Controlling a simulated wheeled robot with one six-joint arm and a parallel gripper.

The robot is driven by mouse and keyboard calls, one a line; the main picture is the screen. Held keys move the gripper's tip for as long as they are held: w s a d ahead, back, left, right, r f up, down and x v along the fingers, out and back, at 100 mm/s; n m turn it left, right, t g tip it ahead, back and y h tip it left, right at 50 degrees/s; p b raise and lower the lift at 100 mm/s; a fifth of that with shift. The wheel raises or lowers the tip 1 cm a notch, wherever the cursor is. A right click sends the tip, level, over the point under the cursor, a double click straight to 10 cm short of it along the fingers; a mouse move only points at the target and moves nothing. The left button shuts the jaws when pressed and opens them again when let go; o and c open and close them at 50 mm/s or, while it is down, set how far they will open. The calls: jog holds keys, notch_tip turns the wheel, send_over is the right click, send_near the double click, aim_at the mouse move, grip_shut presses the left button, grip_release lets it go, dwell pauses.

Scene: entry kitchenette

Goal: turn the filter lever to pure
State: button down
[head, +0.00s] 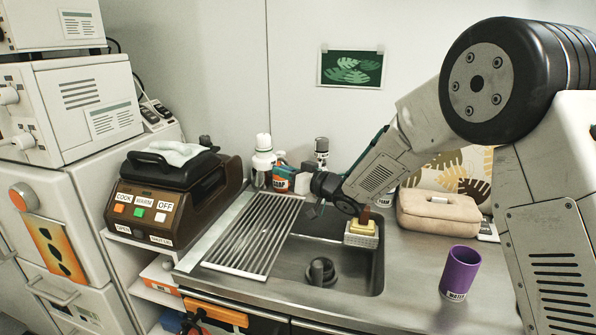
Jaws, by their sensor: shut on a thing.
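My gripper (314,209) is low over the back left edge of the sink (335,262). It is small in view and partly hidden by its own dark wrist. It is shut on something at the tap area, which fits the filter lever. The lever itself does not show clearly behind my gripper and arm, so I cannot read its setting or any "pure" mark. A small white block (302,182) shows just left of the wrist.
A slatted drying rack (254,234) covers the left of the sink. Behind it stand a white bottle (263,163) and a soap box (283,180). A sponge holder (361,240), a beige case (439,214) and a purple cup (460,270) are to the right.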

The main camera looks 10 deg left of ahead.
jog(key=shift+w+r, duration=0.1)
jog(key=shift+r, duration=0.1)
jog(key=c, duration=1.3)
grip_release()
jog(key=shift+f, duration=0.1)
jog(key=v, duration=0.8)
jog(key=shift+a, duration=0.1)
